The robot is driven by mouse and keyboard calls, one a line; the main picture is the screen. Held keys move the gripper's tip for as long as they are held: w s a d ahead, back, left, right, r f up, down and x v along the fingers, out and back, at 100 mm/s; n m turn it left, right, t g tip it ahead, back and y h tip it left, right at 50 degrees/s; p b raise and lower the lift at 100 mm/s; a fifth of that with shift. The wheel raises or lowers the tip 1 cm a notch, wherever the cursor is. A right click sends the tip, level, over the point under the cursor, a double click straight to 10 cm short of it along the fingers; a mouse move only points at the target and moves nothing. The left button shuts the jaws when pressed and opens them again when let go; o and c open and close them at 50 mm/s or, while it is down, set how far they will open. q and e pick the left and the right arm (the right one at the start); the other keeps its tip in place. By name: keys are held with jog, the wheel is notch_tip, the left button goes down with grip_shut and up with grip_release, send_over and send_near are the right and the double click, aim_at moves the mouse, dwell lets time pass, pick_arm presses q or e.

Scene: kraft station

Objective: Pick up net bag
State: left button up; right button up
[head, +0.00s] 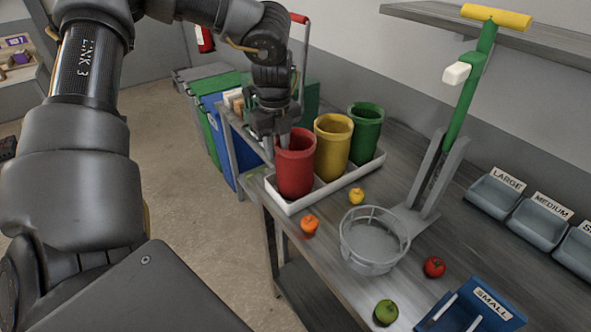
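I cannot make out a net bag for certain. A red cylindrical container (296,170), a yellow one (333,146) and a green one (366,128) stand upright in a white tray (345,180) on the workbench. My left gripper (277,142) points down at the red container's far left rim. Its fingertips are partly hidden by that rim, so I cannot tell whether it is open, holds anything, or touches the container. My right gripper is out of view.
A round wire basket (375,257) stands on the bench (310,263) among loose orange, yellow, red and green peppers or tomatoes. A green press-like stand with a yellow handle (497,16) rises behind it. Labelled grey bins (497,197) line the right. A blue SMALL bin (485,300) is in front.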

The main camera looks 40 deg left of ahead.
pick_arm(q)
notch_tip(320, 180, down, 2)
jog(key=shift+w+a+f, duration=0.1)
jog(key=shift+a+f, duration=0.05)
jog(key=shift+f, duration=0.05)
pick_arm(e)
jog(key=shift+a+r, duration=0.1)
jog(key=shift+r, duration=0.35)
pick_arm(q)
jog(key=shift+c, duration=0.9)
grip_shut()
